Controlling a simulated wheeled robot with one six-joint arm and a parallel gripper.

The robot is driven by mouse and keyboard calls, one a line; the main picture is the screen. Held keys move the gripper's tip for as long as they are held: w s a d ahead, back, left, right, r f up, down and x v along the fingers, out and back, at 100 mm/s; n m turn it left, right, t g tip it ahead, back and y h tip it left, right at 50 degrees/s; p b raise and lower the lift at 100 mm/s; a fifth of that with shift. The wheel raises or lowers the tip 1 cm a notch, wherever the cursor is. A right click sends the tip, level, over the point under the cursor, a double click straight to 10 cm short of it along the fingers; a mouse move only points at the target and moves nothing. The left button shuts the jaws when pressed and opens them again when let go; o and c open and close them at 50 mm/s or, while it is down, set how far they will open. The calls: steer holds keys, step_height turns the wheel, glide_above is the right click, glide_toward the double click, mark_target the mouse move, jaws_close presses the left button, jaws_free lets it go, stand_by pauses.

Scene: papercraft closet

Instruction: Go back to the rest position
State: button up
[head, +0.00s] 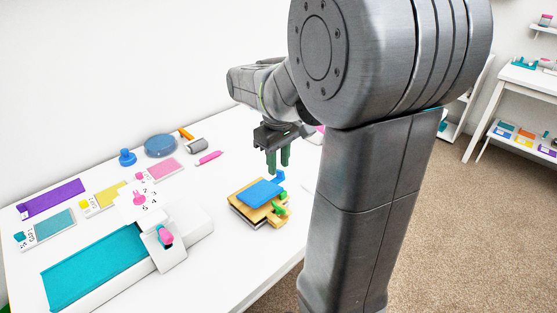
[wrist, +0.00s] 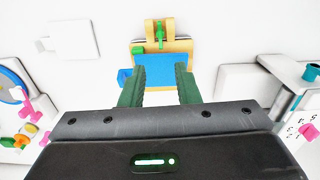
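My gripper (head: 278,168) hangs over the white table with its two green fingers pointing down. In the wrist view the fingers of my gripper (wrist: 160,70) stand apart with nothing between them. Beyond the fingertips lies a wooden tool (head: 277,218) with a blue top plate (head: 260,191) and green parts. The blue plate (wrist: 162,59) also shows between and past the fingers in the wrist view. The fingers look above the tool and apart from it.
A white machine with a teal mat (head: 95,268) lies on the table (head: 235,262) at the front left. Purple, teal, yellow and pink card packs, a blue round dish (head: 160,145) and a pink tool (head: 209,157) lie behind. A white shelf desk (head: 528,80) stands far right.

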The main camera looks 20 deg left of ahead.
mark_target(279, 205)
step_height(279, 205, down, 14)
steer(key=shift+b, duration=0.6)
steer(key=shift+r, duration=0.1)
stand_by(0.4)
